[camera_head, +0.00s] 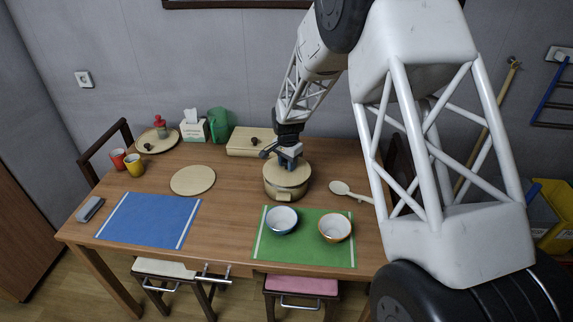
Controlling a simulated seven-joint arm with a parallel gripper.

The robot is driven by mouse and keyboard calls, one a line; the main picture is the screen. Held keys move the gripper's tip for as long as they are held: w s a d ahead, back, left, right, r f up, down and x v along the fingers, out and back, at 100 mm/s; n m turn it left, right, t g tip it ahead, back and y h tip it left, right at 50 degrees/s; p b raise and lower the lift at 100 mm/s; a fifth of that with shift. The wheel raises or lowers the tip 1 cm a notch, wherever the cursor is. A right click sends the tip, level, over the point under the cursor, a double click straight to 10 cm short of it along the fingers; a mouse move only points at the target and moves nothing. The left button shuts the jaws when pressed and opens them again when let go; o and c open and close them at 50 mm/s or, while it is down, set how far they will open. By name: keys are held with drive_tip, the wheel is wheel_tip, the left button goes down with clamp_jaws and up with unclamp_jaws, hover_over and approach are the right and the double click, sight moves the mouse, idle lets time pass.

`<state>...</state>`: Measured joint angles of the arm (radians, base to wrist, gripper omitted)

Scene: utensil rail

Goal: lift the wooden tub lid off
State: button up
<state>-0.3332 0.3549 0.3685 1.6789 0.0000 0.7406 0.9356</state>
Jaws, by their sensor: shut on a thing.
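The wooden tub (285,191) stands on the table right of the middle, with its round pale lid (301,172) on top. My gripper (287,163) points down at the middle of the lid and is shut on what I take to be the lid's knob. The fingers hide the knob. The lid looks level and seated on the tub; I cannot make out any gap.
A green mat (306,252) with two bowls (282,220) lies in front. A wooden spoon (349,191) is to the right, a wooden box (249,142) behind left. A round board (193,180) and blue mat (150,219) lie left. Bare table lies between board and tub.

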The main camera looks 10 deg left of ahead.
drive_tip(key=s+d, duration=0.2)
drive_tip(key=s, duration=0.4)
drive_tip(key=s+d+r, duration=0.1)
drive_tip(key=s+d, duration=0.1)
drive_tip(key=s, duration=0.5)
drive_tip(key=shift+s+d+r, duration=0.2)
drive_tip(key=shift+s+d, duration=0.1)
drive_tip(key=shift+r, duration=0.2)
drive_tip(key=shift+r, duration=0.85)
